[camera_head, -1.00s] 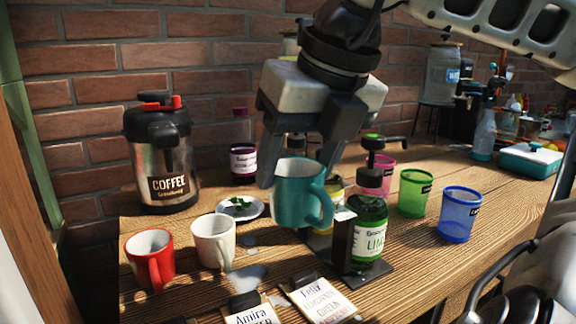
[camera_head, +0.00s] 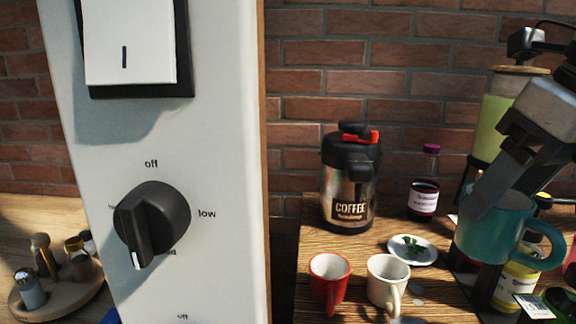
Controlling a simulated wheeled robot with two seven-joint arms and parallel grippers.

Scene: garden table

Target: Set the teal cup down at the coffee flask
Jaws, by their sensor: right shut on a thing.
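The teal cup (camera_head: 490,236) is at the right of the head view, upright, with its handle to the right. My right gripper (camera_head: 492,207) is shut on the cup and holds it above the table. The coffee flask (camera_head: 348,183), steel with a black lid and red parts, stands on the wooden table left of the cup, against the brick wall. The cup and flask are well apart. My left gripper is not in view.
A red mug (camera_head: 328,280) and a white mug (camera_head: 386,281) stand in front of the flask. A small plate with green leaves (camera_head: 400,255) and a dark bottle (camera_head: 423,190) are right of it. A white panel with a knob (camera_head: 150,225) fills the left.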

